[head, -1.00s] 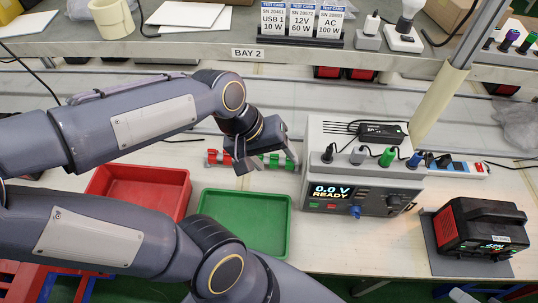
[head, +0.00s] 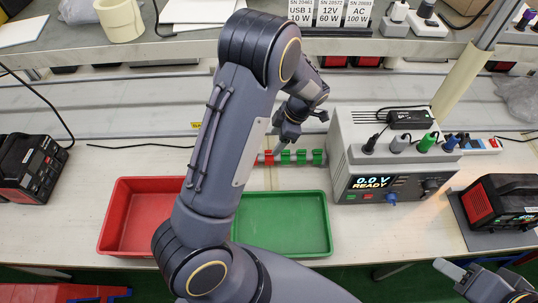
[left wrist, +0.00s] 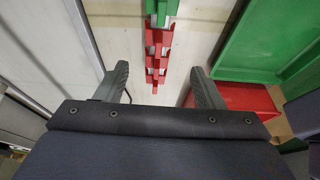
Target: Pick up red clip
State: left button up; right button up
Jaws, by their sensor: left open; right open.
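Red clips (head: 267,157) sit on a rail on the bench, left of a row of green clips (head: 301,157); my arm covers part of the rail's left side. My left gripper (head: 302,126) is open and empty, above and behind the clip row in the head view. In the left wrist view, several red clips (left wrist: 157,62) run in a column between the open fingers (left wrist: 159,70), apart from both. Green clips (left wrist: 162,8) continue at the top. My right gripper (head: 468,277) is open at the lower right edge, partly cut off, far from the clips.
A red tray (head: 120,215) and a green tray (head: 290,250) lie in front of the rail. A power supply (head: 375,165) with plugs on top stands right of the clips. Black-red devices stand at the far left (head: 30,165) and right (head: 500,205). A shelf (head: 180,45) spans the back.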

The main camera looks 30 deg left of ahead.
aim_at(270, 151)
pick_arm(q)
jog(key=shift+b+x, duration=0.5)
jog(key=shift+x, duration=0.6)
jog(key=b+x, duration=0.1)
jog(key=x, duration=0.4)
jog(key=shift+w+f+b, duration=0.2)
jog(key=shift+f+b, duration=0.15)
jog(key=shift+b, duration=0.05)
jog(key=shift+r, duration=0.1)
jog(key=c, duration=1.1)
